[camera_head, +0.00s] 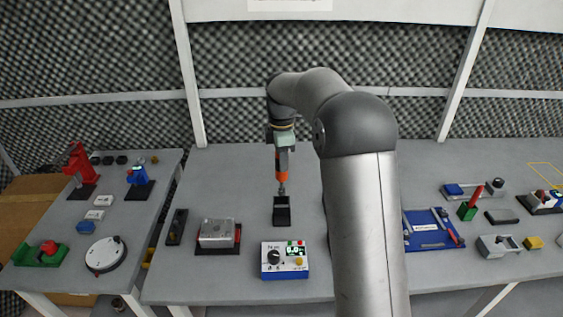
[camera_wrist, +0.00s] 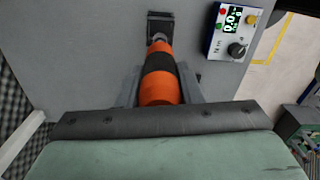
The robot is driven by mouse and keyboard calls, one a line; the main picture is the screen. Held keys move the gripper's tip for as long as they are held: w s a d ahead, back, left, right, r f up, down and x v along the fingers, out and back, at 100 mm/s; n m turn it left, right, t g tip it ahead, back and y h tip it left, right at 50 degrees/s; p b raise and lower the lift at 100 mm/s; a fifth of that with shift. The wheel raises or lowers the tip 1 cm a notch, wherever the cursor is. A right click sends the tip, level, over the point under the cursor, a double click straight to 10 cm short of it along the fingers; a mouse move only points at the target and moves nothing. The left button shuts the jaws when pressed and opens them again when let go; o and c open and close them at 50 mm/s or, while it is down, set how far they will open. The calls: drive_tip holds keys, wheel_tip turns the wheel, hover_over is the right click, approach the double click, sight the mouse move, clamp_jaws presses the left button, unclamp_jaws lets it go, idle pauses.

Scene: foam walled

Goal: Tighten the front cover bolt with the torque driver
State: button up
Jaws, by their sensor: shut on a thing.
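My gripper (camera_head: 283,151) points down over the middle of the table and is shut on the orange and black torque driver (camera_head: 282,168). In the wrist view the driver (camera_wrist: 160,78) sits upright between the two grey fingers. Its metal tip is at the black holder (camera_head: 282,213), which also shows in the wrist view (camera_wrist: 160,18); I cannot tell whether the tip is still in it. A grey metal block (camera_head: 216,232) on a dark and red base stands left of the holder. No front cover bolt can be made out at this size.
A blue and white box (camera_head: 285,261) with a dial and lit display stands in front of the holder. A narrow black block (camera_head: 177,227) is left of the metal block. A blue tray (camera_head: 432,231) lies right of my arm. A side table with several items is at left.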

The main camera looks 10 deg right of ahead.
drive_tip(key=shift+r+p, duration=2.9)
drive_tip(key=shift+r, duration=0.8)
